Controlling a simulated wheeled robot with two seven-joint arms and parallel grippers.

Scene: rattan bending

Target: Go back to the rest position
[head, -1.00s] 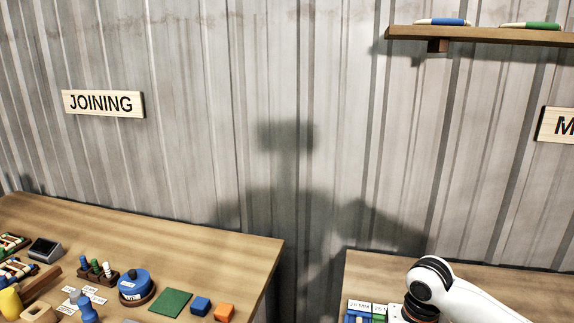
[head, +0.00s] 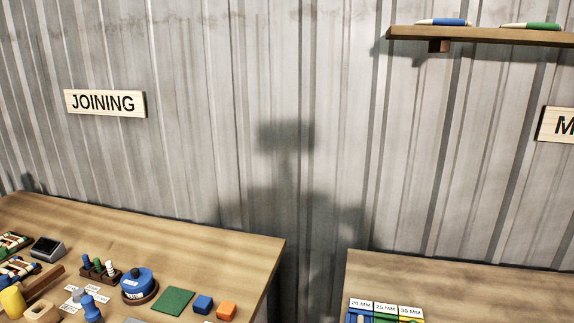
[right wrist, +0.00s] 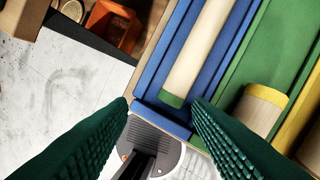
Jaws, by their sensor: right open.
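My right gripper (right wrist: 161,103) shows in the right wrist view with its two green ribbed fingers apart and nothing between the tips. Beyond the tips, a pale pole with a green end (right wrist: 198,50) lies in a blue channel (right wrist: 165,60) of a rack. A thicker pale pole (right wrist: 258,108) lies in the green channel beside it. Neither gripper shows in the head view, and my left gripper is not seen.
The left table (head: 200,250) holds a blue round holder (head: 137,284), a green square (head: 173,300), blue (head: 202,305) and orange blocks (head: 226,311). The right table (head: 450,280) carries the labelled rack (head: 385,310). A gap separates the tables. A wall shelf (head: 480,35) is above.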

